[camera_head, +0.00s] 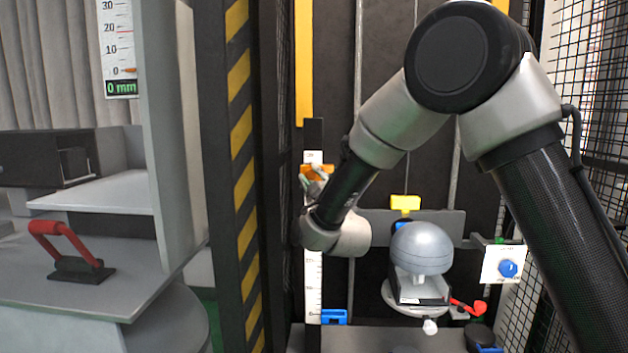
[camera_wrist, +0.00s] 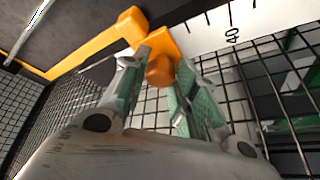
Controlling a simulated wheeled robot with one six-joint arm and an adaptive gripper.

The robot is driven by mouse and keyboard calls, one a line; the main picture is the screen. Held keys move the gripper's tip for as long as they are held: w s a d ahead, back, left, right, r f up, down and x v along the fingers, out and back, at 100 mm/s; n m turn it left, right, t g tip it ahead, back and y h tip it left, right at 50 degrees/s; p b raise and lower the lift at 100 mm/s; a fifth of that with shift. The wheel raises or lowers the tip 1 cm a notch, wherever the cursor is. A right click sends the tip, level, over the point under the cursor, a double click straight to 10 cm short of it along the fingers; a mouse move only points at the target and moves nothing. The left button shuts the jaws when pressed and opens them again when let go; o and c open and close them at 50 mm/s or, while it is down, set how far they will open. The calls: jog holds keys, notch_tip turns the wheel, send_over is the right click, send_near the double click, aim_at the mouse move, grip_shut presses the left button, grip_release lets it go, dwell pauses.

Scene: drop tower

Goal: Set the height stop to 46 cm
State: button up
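The height stop, an orange slider with a knob (camera_wrist: 162,70), sits on the white upright scale (camera_wrist: 222,30). The scale's 40 mark shows in the wrist view, and the stop is a little beyond it, on the upper side; the exact reading is unclear. In the head view the stop (camera_head: 318,171) is near the scale's top (camera_head: 313,290). My gripper (camera_wrist: 163,62) has its green-padded fingers on either side of the knob, seemingly touching it. In the head view my gripper (camera_head: 315,187) is small and partly hidden by my arm, which also covers the middle of the scale.
A grey dome-shaped headform (camera_head: 421,249) sits low in the tower, right of the scale, under a yellow part (camera_head: 405,203). A blue-knob panel (camera_head: 508,268) is at right. Black mesh (camera_head: 590,100) and a striped post (camera_head: 238,150) flank the space. A red-handled clamp (camera_head: 70,250) stands left.

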grip_shut()
jog(key=shift+r, duration=0.15)
jog(key=o, duration=0.8)
grip_release()
jog(key=shift+o, duration=0.2)
jog(key=v, duration=1.2)
